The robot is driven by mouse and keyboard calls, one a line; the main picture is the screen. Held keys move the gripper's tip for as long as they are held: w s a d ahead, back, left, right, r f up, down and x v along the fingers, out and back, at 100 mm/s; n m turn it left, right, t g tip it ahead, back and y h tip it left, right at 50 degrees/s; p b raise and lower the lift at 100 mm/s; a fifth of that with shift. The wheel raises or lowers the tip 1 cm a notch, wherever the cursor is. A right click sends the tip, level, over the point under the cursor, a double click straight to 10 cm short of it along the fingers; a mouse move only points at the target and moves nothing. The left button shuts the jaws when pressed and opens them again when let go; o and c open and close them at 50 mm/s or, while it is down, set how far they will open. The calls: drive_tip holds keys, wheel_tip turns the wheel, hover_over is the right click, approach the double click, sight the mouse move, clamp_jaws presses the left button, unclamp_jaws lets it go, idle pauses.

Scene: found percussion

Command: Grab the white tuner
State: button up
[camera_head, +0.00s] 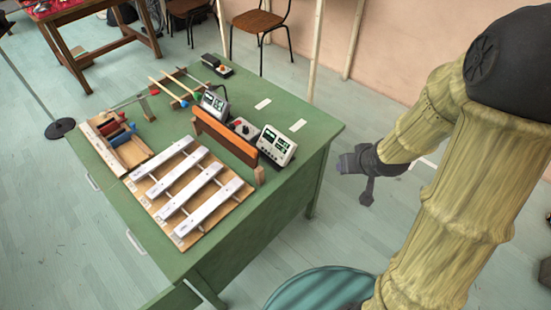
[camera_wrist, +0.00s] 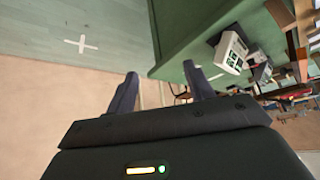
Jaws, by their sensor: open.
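A white tuner (camera_head: 277,145) with a dark display stands tilted near the right edge of the green table (camera_head: 318,135). It also shows in the wrist view (camera_wrist: 231,52), right of my fingers. A similar device (camera_head: 214,103), greyer and with a display, stands farther back, beyond a brown wooden board. My gripper (camera_head: 355,178) is open and empty. It hangs in the air off the right side of the table, apart from the tuner. In the wrist view its two fingers (camera_wrist: 160,71) are spread with nothing between them.
The brown upright board (camera_head: 225,137) stands just left of the white tuner. A metal-bar xylophone (camera_head: 188,190) and a wooden tray (camera_head: 128,153) fill the left.

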drive_tip(key=w+a+f+t+y+b, duration=0.2)
drive_tip(key=w+f+y+b, duration=0.15)
drive_tip(key=f, duration=0.45)
drive_tip(key=t+y+b, duration=0.4)
drive_tip(key=y+b, duration=0.5)
drive_tip(key=b, duration=0.1)
approach(294, 150)
drive_tip(key=v, duration=0.2)
drive_tip(key=shift+s+d+r, duration=0.15)
drive_tip(key=shift+s+r, duration=0.05)
drive_tip(key=shift+r, duration=0.05)
drive_tip(key=x, duration=0.8)
drive_tip(key=b+x, duration=0.1)
drive_tip(key=x, duration=0.3)
drive_tip(key=shift+w+f, duration=0.1)
drive_tip(key=shift+f, duration=0.15)
